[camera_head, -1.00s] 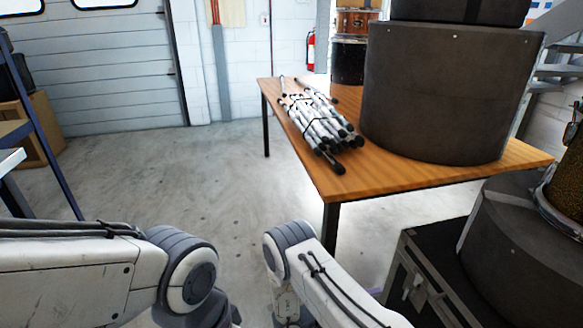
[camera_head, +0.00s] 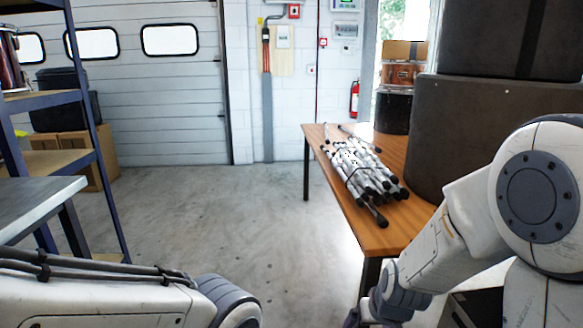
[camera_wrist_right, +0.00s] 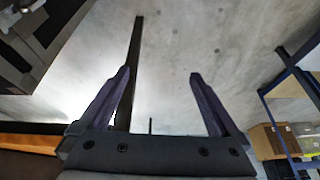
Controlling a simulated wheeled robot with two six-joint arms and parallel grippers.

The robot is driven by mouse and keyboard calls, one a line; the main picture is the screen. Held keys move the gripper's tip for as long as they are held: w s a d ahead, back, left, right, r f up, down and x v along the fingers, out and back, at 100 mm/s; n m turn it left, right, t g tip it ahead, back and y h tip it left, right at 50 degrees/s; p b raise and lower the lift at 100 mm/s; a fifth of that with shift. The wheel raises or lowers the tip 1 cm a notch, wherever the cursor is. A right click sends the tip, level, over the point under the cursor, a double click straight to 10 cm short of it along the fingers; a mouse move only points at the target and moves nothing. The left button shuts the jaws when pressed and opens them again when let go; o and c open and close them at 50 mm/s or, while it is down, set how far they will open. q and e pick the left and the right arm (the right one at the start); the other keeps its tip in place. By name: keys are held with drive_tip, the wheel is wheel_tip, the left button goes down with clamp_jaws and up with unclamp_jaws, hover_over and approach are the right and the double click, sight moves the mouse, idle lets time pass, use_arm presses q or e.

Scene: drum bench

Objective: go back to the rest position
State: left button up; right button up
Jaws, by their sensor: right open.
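My right gripper (camera_wrist_right: 160,73) is open in the right wrist view, with nothing between its two dark fingers. Behind the fingers are grey floor (camera_wrist_right: 235,55) and a dark table leg (camera_wrist_right: 135,60). In the head view my right arm is bent at the right, in front of the wooden table (camera_head: 395,232), and its lower end reaches the bottom edge. My left arm comes in low from the left in the head view. My left gripper is out of view.
A bundle of white and black stands (camera_head: 362,170) lies on the table beside large dark drum cases (camera_head: 465,130). A blue-framed shelf (camera_head: 88,125) and a grey bench (camera_head: 35,198) stand at the left. The floor (camera_head: 225,205) between is clear.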

drive_tip(key=s+d+r+g, duration=0.2)
drive_tip(key=s, duration=0.5)
drive_tip(key=s+a+r+n+g, duration=0.1)
drive_tip(key=s+a+r+n, duration=0.25)
drive_tip(key=s+a, duration=0.35)
drive_tip(key=s+a+r+n+g, duration=0.2)
drive_tip(key=s+a+n, duration=0.2)
drive_tip(key=s+a, duration=0.35)
wheel_tip(320, 180, up, 29)
drive_tip(key=d+p, duration=0.1)
drive_tip(key=p, duration=2.7)
drive_tip(key=shift+f+y+p, duration=0.15)
drive_tip(key=shift+y+p, duration=0.15)
drive_tip(key=shift+p, duration=0.1)
drive_tip(key=shift+s, duration=0.1)
